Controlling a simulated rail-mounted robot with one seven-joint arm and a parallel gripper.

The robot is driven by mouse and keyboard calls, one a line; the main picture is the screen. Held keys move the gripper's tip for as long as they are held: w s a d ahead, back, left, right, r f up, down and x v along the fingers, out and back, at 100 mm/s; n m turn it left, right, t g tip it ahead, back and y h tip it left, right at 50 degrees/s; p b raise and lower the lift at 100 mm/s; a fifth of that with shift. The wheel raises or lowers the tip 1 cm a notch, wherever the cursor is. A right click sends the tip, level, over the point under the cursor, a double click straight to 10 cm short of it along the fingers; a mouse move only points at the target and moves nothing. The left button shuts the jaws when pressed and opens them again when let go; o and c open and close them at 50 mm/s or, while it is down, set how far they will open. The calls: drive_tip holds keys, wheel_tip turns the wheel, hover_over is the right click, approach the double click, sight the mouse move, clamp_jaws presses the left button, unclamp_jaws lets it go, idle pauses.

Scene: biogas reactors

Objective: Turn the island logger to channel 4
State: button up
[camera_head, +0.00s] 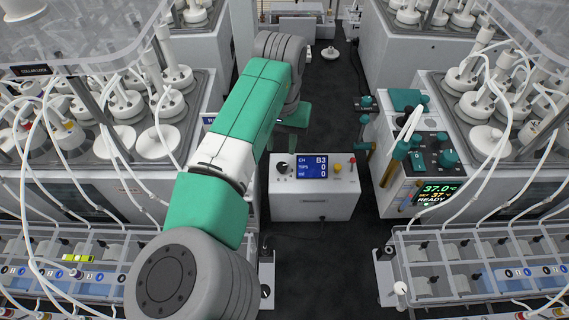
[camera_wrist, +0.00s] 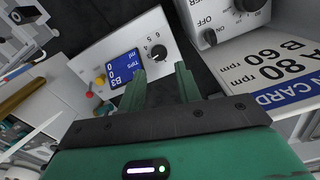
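The island logger (camera_head: 313,200) is a white box in the middle of the head view. Its blue screen (camera_head: 312,168) reads CH B3, TIPS 0, ml 0. A black knob (camera_head: 283,167) sits left of the screen. In the wrist view the logger (camera_wrist: 130,65) appears tilted, and its black knob (camera_wrist: 158,53) is ringed by small numbers; I cannot tell its exact pointer direction. My gripper (camera_wrist: 159,70) is open and empty, its two green fingers apart below the knob in the picture. I see no contact. In the head view my arm partly hides the gripper.
A yellow button (camera_head: 337,168) and a red one lie right of the screen. A heater unit (camera_head: 437,193) reading 37.0 and READY stands right. Reactor racks (camera_head: 490,270) flank both sides. A card (camera_wrist: 270,75) with rpm values and a control box (camera_wrist: 215,15) lie right in the wrist view.

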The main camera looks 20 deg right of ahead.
sight(282, 165)
wheel_tip(282, 165, down, 7)
drive_tip(key=shift+r+b, duration=0.1)
drive_tip(key=shift+b, duration=0.4)
drive_tip(key=c, duration=0.7)
drive_tip(key=p, duration=0.3)
drive_tip(key=shift+s+d+r+m, duration=0.15)
drive_tip(key=shift+r+m, duration=0.15)
drive_tip(key=shift+r, duration=0.05)
drive_tip(key=m+p, duration=0.1)
drive_tip(key=p, duration=0.2)
drive_tip(key=shift+r+p, duration=0.1)
drive_tip(key=shift+p, duration=0.25)
drive_tip(key=shift+f+m+p, duration=0.4)
drive_tip(key=shift+m+p, duration=0.1)
drive_tip(key=shift+m, duration=2.5)
